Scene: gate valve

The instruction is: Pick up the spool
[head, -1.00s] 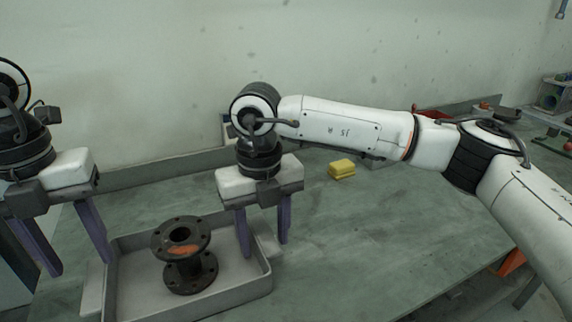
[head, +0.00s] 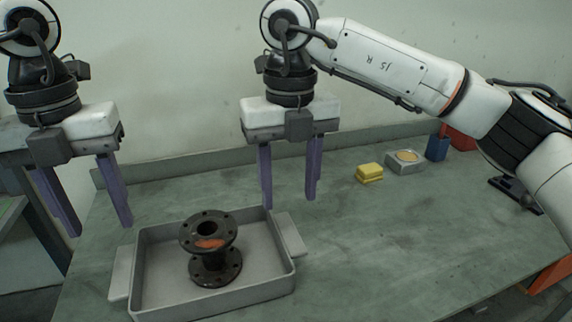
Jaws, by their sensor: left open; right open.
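The spool (head: 209,248) is a dark, rusty flanged pipe piece with an orange patch. It stands upright inside a grey tray (head: 262,287) on the table. My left gripper (head: 98,226) is open and empty, above and to the left of the tray's left side. My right gripper (head: 289,200) is open and empty, above and to the right of the spool, near the tray's back right corner. Neither gripper touches the spool.
A yellow sponge (head: 369,172), a grey block with a tan round top (head: 406,161) and a blue box (head: 437,148) sit at the back of the table. The table (head: 400,240) right of the tray is clear. A wall stands behind.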

